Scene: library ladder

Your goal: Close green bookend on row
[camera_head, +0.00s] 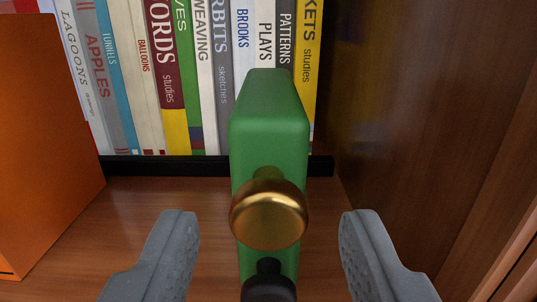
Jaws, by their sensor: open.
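The green bookend (270,125) stands upright on the wooden shelf, in front of the right part of the book row. A round brass knob (268,215) sticks out of its near face toward me. A dark knob-like part (268,283) shows below it at the bottom edge. The row of books (190,80) stands behind, with several books leaning at the left. My gripper (268,230) is open, one grey finger on each side of the brass knob, with gaps on both sides. The bookend hides parts of the books behind it.
An orange block or panel (45,140) stands at the left. A brown wooden wall (420,100) closes the right side. A black strip (165,166) runs along the foot of the books. Bare shelf (150,205) lies between the orange block and the bookend.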

